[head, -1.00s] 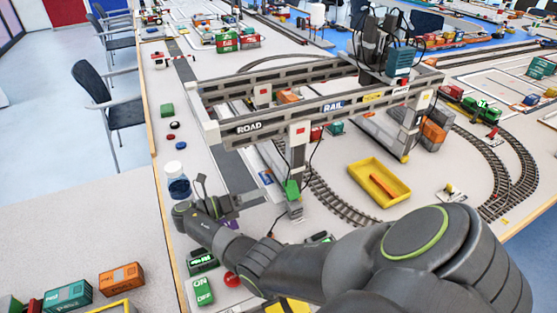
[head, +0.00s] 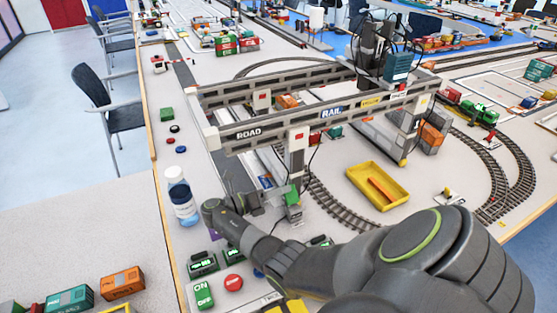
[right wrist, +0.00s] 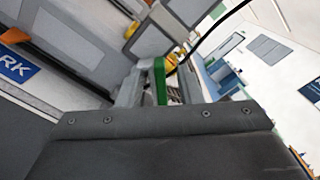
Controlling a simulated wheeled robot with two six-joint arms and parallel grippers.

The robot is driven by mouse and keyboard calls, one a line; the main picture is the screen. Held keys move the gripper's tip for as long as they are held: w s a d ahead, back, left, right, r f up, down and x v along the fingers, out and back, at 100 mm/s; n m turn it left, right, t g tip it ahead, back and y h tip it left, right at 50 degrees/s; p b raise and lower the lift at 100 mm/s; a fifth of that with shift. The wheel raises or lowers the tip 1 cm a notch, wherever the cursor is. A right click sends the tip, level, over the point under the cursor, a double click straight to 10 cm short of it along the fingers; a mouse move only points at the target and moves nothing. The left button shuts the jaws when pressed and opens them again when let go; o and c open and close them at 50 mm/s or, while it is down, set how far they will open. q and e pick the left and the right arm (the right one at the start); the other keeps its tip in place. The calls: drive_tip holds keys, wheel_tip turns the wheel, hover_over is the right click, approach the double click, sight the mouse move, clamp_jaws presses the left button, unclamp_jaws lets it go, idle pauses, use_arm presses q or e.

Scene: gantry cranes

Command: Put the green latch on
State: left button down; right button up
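The green latch (head: 292,197) is a small green piece low on the near leg (head: 297,165) of the grey gantry crane. My right gripper (head: 278,198) reaches in from the left, with its fingertips close to the latch. In the right wrist view, the green latch (right wrist: 159,82) stands between the two grey fingers (right wrist: 155,90), which look apart. Whether they touch it is hard to tell, since the gripper body hides the lower part. My left gripper is not in view.
A bottle (head: 181,195) stands just left of my right wrist. Green ON boxes (head: 203,294) and a red button (head: 233,283) lie in front. A yellow tray (head: 378,185) with an orange piece is right of the leg, beyond curved track (head: 335,205).

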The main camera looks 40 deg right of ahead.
clamp_jaws()
drive_tip(key=shift+w, duration=0.1)
drive_tip(key=shift+w+f+n+p, duration=0.1)
drive_tip(key=shift+w+n+p, duration=0.15)
drive_tip(key=shift+n+p, duration=0.6)
drive_tip(key=shift+w+d+f+n, duration=0.15)
drive_tip(key=shift+w+f+n, duration=0.15)
drive_tip(key=shift+n, duration=0.55)
drive_tip(key=n, duration=0.1)
drive_tip(key=f+n, duration=0.1)
drive_tip(key=shift+w+d+f+n, duration=0.1)
drive_tip(key=shift+w+f+n, duration=0.1)
drive_tip(key=shift+n, duration=0.1)
drive_tip(key=shift+w+f+n, duration=0.1)
drive_tip(key=shift+f+n, duration=0.15)
drive_tip(key=shift+n, duration=0.35)
drive_tip(key=shift+f+n+b, duration=0.4)
drive_tip(key=shift+n+b, duration=0.25)
drive_tip(key=shift+n, duration=0.15)
